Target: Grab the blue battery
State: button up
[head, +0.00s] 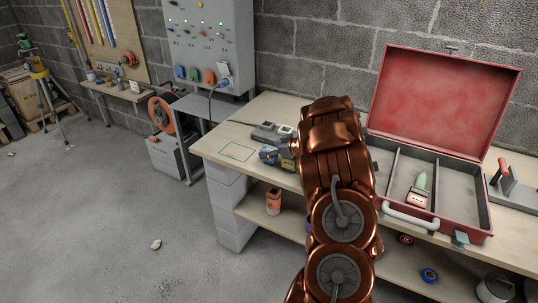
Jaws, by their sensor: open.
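A small blue battery (268,154) stands on the workbench, just left of my copper arm in the head view. A darker block with a yellowish patch (288,163) sits right beside it, against the arm's outline; I cannot tell whether it is a second battery. A dark grey charger-like unit (265,133) lies just behind them. My arm rises in front of the bench and covers the area to the right of the battery. My gripper is hidden behind the arm, so its distance to the battery cannot be told.
An open red toolbox (445,95) with a meter-like device (418,197) inside stands right of my arm. A green outlined rectangle (238,151) marks bare bench at left. The lower shelf (290,228) holds an orange can (273,201) and tape rolls. Open floor lies left.

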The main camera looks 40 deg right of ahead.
jog(key=shift+w+f, duration=0.25)
jog(key=shift+w, duration=0.25)
jog(key=c, duration=1.5)
jog(key=shift+c, duration=0.3)
jog(key=shift+r, duration=0.1)
